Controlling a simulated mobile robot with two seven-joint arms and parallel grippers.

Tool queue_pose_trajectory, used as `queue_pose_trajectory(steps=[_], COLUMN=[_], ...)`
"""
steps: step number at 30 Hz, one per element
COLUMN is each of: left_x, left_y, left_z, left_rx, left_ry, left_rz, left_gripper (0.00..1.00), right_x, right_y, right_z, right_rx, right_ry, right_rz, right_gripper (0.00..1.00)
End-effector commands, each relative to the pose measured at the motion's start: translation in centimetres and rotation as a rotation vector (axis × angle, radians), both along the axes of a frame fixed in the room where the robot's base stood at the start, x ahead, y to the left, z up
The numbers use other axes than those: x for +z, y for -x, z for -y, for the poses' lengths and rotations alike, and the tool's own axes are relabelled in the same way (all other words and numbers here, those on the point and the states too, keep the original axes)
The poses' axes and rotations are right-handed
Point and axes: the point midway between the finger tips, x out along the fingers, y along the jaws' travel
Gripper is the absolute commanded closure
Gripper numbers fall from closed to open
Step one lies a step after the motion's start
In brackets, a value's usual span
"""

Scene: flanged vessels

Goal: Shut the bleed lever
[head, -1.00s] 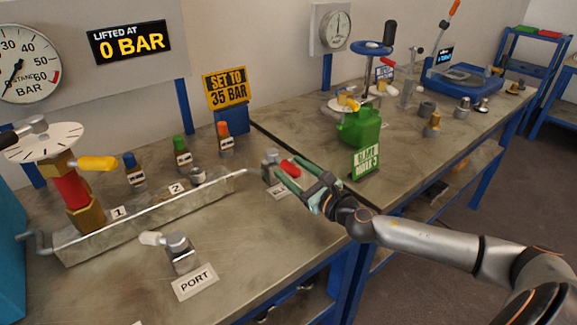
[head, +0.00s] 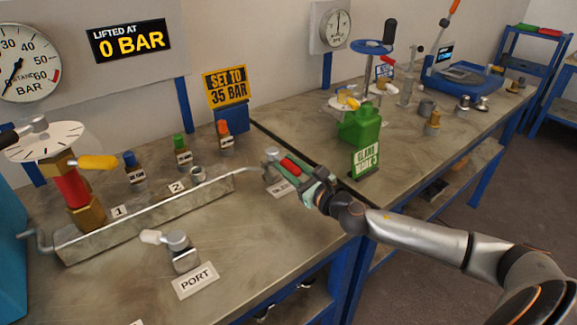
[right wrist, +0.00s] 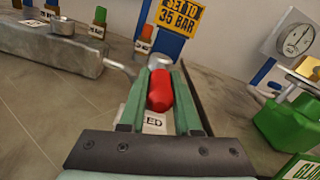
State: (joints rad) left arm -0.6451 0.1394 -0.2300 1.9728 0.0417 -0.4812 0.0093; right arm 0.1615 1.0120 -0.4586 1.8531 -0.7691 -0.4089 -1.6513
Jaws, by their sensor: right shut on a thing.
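The bleed lever has a red handle (head: 290,167) and a grey metal valve body (head: 271,157) at the right end of the near bench, by the bent pipe. My right gripper (head: 292,174) is shut on the red handle. In the right wrist view the red handle (right wrist: 160,92) lies between the two green fingers, with the grey body (right wrist: 160,62) just beyond it. The label under it (right wrist: 154,122) is partly hidden by the fingers. My left gripper is not in view.
The grey manifold block (head: 150,215) lies left of the valve. A white-handled port valve (head: 180,250) stands in front. A yellow "SET TO 35 BAR" sign (head: 226,88) is behind. A green container (head: 361,125) and green sign (head: 366,160) stand to the right. The display (head: 130,42) reads 0 BAR.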

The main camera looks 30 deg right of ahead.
Motion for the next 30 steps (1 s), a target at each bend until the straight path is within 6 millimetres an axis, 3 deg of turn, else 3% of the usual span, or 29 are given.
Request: queue_pose_trajectory(steps=[4,30], left_x=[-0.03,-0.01], left_y=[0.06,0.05], left_z=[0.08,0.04], left_rx=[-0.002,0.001], left_ry=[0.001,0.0], left_rz=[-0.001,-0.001], left_gripper=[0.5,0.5], right_x=[-0.01,-0.02], right_y=[0.01,0.01], right_z=[0.0,0.01], right_rx=[0.0,0.0], right_ry=[0.0,0.001], right_rz=[0.0,-0.001], right_gripper=[1.0,1.0])
